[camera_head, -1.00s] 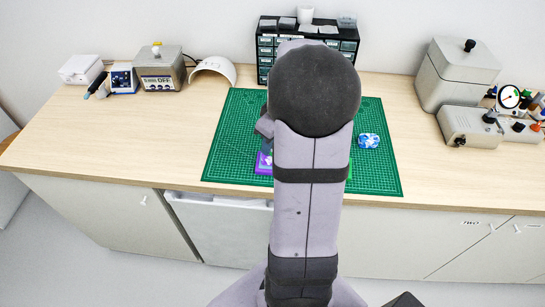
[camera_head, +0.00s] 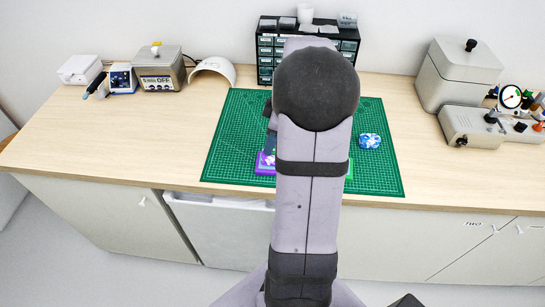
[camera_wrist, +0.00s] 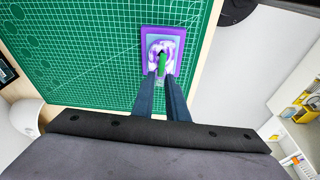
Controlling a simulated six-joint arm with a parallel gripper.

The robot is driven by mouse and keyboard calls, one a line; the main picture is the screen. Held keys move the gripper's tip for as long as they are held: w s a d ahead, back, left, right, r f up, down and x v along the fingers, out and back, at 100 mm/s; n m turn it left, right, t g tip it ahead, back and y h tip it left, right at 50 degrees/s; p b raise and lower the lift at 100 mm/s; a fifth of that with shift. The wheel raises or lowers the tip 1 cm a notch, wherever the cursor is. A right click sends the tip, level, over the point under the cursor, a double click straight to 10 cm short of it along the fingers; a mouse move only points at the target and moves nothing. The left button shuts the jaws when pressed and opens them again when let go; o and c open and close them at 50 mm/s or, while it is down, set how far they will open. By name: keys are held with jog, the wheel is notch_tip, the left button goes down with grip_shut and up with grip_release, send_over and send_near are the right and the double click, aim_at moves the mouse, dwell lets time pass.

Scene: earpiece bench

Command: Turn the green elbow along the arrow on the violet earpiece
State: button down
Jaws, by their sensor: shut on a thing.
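The violet earpiece, a white and violet swirled piece (camera_wrist: 163,48), sits on a violet square base (camera_wrist: 148,36) on the green mat. In the head view only the left part of the violet base (camera_head: 262,166) shows beside my arm. The green elbow (camera_wrist: 161,64) stands on the earpiece in the wrist view. My gripper (camera_wrist: 161,76) has its two dark fingers on either side of the elbow, shut on it. The arrow is too small to make out. My arm hides most of the earpiece and the gripper in the head view.
A blue and white swirled piece (camera_head: 369,141) lies on the green cutting mat (camera_head: 385,178) at the right. A green edge (camera_head: 350,168) shows just right of my arm. A drawer cabinet (camera_head: 266,50) stands behind. The mat's left part is clear.

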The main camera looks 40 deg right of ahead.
jog(key=shift+d+n, duration=0.1)
jog(key=shift+n, duration=0.4)
jog(key=c, duration=1.7)
grip_release()
jog(key=shift+o, duration=0.2)
jog(key=b+v, duration=0.1)
jog(key=v, duration=0.6)
jog(key=shift+b, duration=0.3)
jog(key=shift+r, duration=0.15)
